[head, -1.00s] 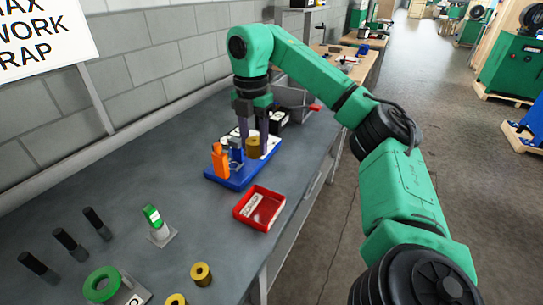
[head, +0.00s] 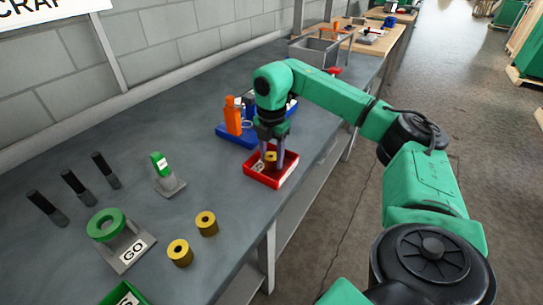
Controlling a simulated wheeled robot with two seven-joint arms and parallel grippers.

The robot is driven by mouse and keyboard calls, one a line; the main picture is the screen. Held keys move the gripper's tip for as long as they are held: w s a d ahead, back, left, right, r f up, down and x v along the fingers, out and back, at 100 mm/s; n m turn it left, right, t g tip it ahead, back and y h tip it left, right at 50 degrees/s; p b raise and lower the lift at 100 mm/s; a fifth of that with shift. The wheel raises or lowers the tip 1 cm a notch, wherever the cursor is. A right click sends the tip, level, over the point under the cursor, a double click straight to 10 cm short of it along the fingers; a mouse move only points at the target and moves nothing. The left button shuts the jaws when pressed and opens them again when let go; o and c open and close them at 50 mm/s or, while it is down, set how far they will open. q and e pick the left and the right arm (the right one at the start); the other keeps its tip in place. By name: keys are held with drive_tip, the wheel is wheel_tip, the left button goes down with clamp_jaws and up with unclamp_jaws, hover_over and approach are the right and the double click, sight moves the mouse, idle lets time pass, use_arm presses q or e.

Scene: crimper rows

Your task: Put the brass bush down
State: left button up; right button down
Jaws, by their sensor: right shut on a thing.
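My right gripper (head: 270,158) reaches down over the red tray (head: 265,181). It is shut on a brass bush (head: 271,157), which is held between the two fingers, inside or just above the tray. I cannot tell whether the bush touches the tray floor. Two more brass bushes stand on the bench: one (head: 207,223) at the centre front, another (head: 180,252) a little nearer. My left gripper is not in view.
A green ring gauge marked GO (head: 107,225), a green-topped stand (head: 160,165) and several black posts (head: 105,170) stand at left.

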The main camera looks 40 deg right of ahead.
drive_tip(key=shift+c, duration=1.7)
unclamp_jaws()
drive_tip(key=shift+f, duration=0.1)
drive_tip(key=shift+r, duration=0.25)
wheel_tip(320, 180, up, 12)
drive_tip(key=p, duration=0.2)
drive_tip(key=shift+f, duration=0.1)
